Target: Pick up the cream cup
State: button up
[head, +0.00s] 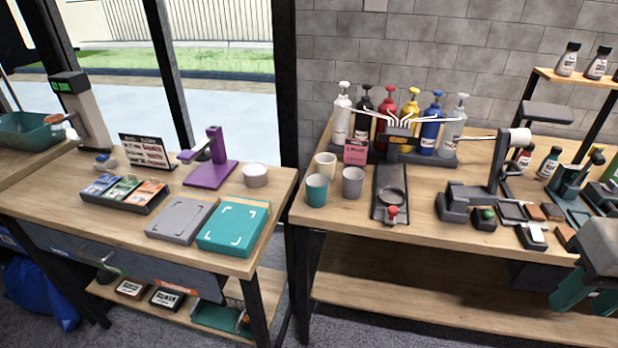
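The cream cup (325,165) stands upright near the left end of the right-hand wooden table. A teal cup (316,191) stands in front of it and a grey cup (353,183) stands to its front right, both close by. The teal cup hides a little of the cream cup's lower part. My gripper (584,297), grey with teal parts, is at the right edge in front of the table, far from the cups. It is partly cut off by the frame, and I cannot tell whether its fingers are open.
A black stand with a round opening (391,197) is right of the cups, with several pump bottles (410,120) behind. A pink sign (356,151) stands just behind the grey cup. A gap separates this table from the left table (180,240). Tools crowd the table's right half.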

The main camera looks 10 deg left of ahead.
aim_at(325, 168)
jog(key=u, duration=0.5)
jog(key=k, duration=1.2)
jog(key=z, duration=0.1)
jog(key=i, duration=0.55)
jog(key=z, duration=0.6)
jog(key=i, duration=1.55)
jog(key=u, duration=0.25)
